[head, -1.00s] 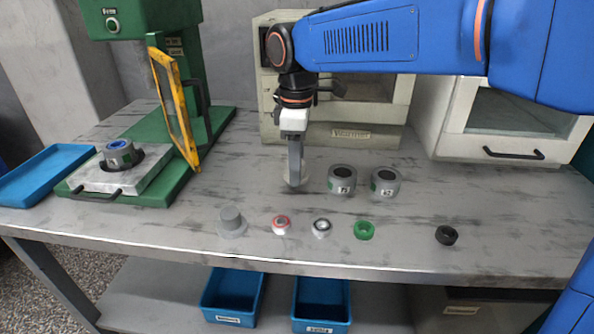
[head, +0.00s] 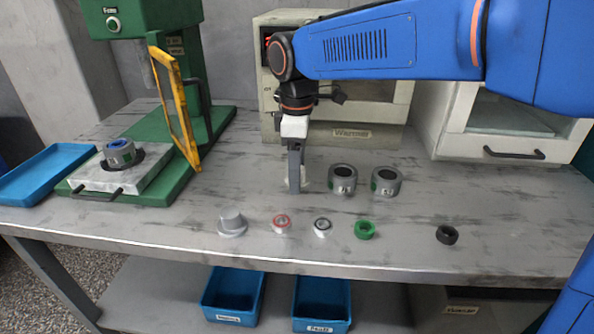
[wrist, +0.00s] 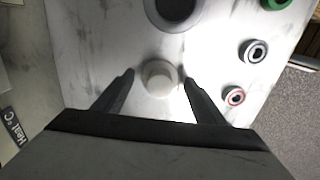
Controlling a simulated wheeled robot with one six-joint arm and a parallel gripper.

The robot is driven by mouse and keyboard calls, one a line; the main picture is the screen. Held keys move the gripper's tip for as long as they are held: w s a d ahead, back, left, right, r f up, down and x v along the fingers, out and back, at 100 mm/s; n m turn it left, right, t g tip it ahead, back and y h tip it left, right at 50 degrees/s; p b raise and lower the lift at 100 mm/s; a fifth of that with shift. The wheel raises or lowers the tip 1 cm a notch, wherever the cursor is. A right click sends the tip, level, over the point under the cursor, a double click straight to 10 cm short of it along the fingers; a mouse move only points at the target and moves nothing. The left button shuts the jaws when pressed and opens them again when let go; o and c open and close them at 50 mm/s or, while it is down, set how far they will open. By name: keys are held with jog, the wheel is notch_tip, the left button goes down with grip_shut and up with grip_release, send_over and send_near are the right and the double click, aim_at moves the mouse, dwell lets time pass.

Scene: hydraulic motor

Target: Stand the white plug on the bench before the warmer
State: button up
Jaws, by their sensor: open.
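The white plug (wrist: 160,78) stands on the bench between the two fingers of my gripper (wrist: 158,76) in the wrist view, with a gap showing at each side. In the head view my gripper (head: 295,188) points down to the bench in front of the warmer (head: 350,134), fingers open. There the plug (head: 305,184) is largely hidden behind the fingers, and only its pale edge shows. I cannot tell how far the fingertips are above the bench top.
Two grey cylinders (head: 342,178) (head: 385,181) stand just right of my gripper. A grey stepped part (head: 231,222), red ring (head: 281,222), black-and-white ring (head: 322,226), green ring (head: 365,229) and black ring (head: 446,235) line the front. A green press (head: 190,130) is at left.

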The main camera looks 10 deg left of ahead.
notch_tip(320, 180, up, 12)
dwell(0.5)
jog(key=shift+f, duration=0.1)
